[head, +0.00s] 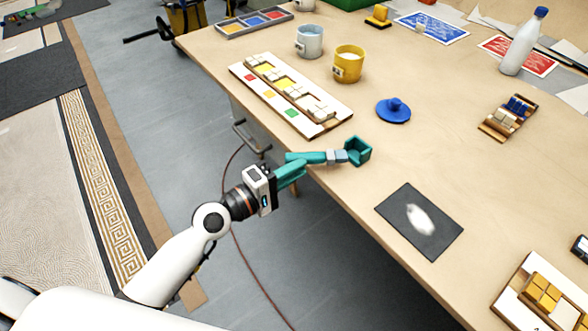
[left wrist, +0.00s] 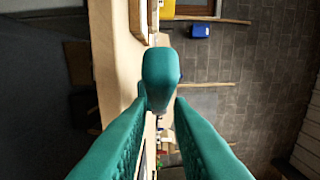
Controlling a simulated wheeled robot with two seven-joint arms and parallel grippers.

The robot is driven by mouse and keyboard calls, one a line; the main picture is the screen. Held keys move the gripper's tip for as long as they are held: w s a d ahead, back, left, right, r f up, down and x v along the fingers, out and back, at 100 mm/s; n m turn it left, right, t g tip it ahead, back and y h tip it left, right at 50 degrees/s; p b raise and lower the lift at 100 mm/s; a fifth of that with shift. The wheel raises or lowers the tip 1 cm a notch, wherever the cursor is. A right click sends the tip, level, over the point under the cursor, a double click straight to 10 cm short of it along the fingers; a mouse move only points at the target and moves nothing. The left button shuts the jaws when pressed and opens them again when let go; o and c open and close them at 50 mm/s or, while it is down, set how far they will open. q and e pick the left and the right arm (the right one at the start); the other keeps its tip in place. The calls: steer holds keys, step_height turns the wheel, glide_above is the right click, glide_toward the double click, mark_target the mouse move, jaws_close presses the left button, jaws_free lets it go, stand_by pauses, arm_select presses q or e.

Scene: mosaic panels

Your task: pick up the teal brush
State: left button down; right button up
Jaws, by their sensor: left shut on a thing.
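The teal brush (head: 308,157) has a teal handle and a grey collar, and it lies near level at the table's near left edge. A dark teal square piece (head: 358,151) meets the collar at its right end; I cannot tell whether it is the brush's head or a separate holder. My left gripper (head: 298,166), with teal fingers, is shut on the handle's left end. In the left wrist view the rounded end of the brush handle (left wrist: 161,78) shows between the two fingers. My right gripper is in neither view.
On the table (head: 440,155) stand a white mosaic panel (head: 245,73), a yellow mug (head: 348,63), a grey mug (head: 309,41), a blue lidded disc (head: 393,110) and a black mat (head: 419,220) with a white patch. A white bottle (head: 523,42) stands at the back right.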

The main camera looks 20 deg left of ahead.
arm_select(q)
steer(key=s+a+r+b, duration=0.4)
steer(key=s+a, duration=0.4)
steer(key=s, duration=0.3)
steer(key=shift+a+r, duration=0.3)
steer(key=shift+r, duration=0.15)
